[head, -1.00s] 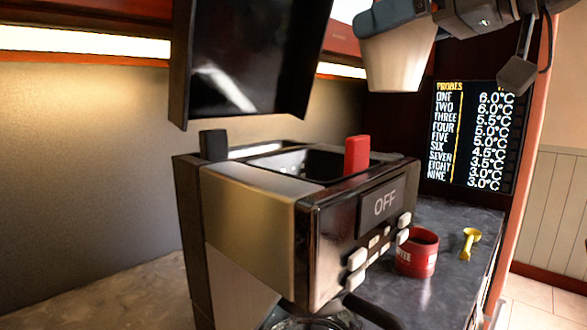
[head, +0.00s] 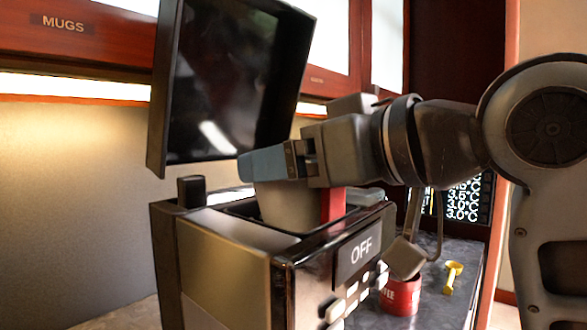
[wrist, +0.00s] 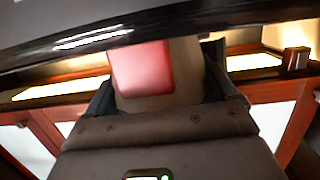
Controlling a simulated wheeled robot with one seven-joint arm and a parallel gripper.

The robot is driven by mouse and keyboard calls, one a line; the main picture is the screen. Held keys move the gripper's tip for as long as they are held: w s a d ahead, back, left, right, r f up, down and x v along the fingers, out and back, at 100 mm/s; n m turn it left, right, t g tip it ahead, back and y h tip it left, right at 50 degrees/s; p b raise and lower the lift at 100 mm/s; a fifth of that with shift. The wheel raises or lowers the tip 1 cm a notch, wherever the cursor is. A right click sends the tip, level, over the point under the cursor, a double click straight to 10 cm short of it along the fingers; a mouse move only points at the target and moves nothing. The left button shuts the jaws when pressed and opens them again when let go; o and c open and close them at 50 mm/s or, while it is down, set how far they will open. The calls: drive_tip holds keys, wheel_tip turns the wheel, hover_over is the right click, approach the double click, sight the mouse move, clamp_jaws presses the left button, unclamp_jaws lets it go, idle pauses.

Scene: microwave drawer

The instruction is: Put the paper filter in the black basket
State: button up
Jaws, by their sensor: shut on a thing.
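The paper filter (head: 288,205) is a pale beige cup shape. My gripper (head: 262,165) is shut on its upper rim, reaching in from the right in the head view. The filter is upright over the open top of the coffee machine, its lower part at or below the opening's rim. The black basket (head: 236,212) shows only as a dark rim around the filter, so I cannot tell whether the filter touches its bottom. A red tab (head: 333,204) stands just right of the filter. In the wrist view my gripper's dark fingers flank the filter (wrist: 186,72), with the red tab (wrist: 140,68) in front.
The machine's black lid (head: 230,85) stands open behind and above. A black knob (head: 190,190) sits at the machine's left. A red mug (head: 400,296) and a yellow scoop (head: 452,277) are on the counter at right. Red cabinets (head: 60,50) line the back.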

drive_tip(key=shift+f, duration=0.4)
drive_tip(key=shift+f, duration=0.1)
drive_tip(key=shift+f, duration=0.35)
drive_tip(key=shift+f+b, duration=0.1)
drive_tip(key=shift+b, duration=0.2)
drive_tip(key=o, duration=0.8)
drive_tip(key=shift+r+p, duration=0.3)
drive_tip(key=shift+r, duration=0.2)
drive_tip(key=shift+s+d+r, duration=0.15)
drive_tip(key=shift+s+d, duration=0.1)
drive_tip(key=shift+d, duration=0.05)
drive_tip(key=v, duration=1.1)
drive_tip(key=shift+s+r+b, duration=0.1)
drive_tip(key=shift+s+b, duration=0.05)
drive_tip(key=shift+b, duration=0.15)
